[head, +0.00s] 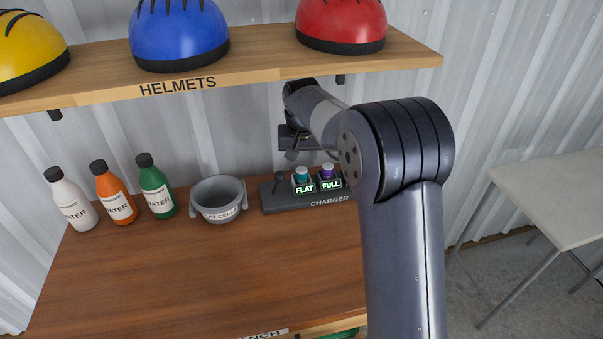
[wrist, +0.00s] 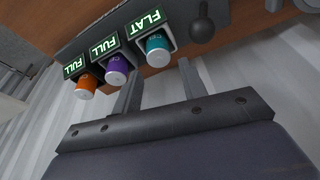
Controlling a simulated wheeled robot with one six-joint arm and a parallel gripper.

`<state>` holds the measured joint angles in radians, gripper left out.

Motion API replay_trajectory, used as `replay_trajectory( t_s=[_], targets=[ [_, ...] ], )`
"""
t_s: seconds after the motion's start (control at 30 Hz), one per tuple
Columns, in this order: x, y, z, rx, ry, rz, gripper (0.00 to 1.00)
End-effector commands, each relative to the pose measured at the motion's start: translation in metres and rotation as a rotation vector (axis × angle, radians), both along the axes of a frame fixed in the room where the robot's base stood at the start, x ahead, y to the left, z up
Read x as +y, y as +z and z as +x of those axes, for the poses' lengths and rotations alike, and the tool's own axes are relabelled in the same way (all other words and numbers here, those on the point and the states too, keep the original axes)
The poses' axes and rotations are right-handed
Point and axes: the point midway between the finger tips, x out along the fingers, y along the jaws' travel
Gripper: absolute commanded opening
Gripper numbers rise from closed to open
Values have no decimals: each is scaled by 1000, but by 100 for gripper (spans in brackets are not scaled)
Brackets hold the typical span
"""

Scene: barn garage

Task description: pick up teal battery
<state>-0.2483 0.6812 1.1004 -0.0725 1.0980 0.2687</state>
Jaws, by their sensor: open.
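The teal battery (head: 302,174) stands in the charger (head: 278,198), in the slot labelled FLAT. It also shows in the wrist view (wrist: 158,50), where the picture is turned nearly upside down. My gripper (head: 293,153) is near the charger, above and behind the battery in the head view. In the wrist view my gripper (wrist: 160,68) is open and empty, its two fingers apart with the teal battery between and beyond their tips. I see no contact with it.
A purple battery (head: 327,170) and an orange battery (wrist: 86,88) stand in neighbouring slots labelled FULL. The charger has a dark knobbed lever (wrist: 201,27). A grey flat cells bucket (head: 219,202) stands left of it. The helmet shelf (head: 250,68) hangs above. The front bench is clear.

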Motion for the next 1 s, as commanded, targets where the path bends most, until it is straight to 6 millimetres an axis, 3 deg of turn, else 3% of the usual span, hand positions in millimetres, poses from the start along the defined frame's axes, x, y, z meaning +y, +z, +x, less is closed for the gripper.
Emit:
replay_trajectory(
  t_s=[0.3, 0.63, 1.0],
  targets=[
    [-1, -44, 4, 3, 0, -1, 40],
    [-1, -51, 7, 0, 0, 0, 40],
    [-1, -51, 7, 0, 0, 0, 10]
  ],
)
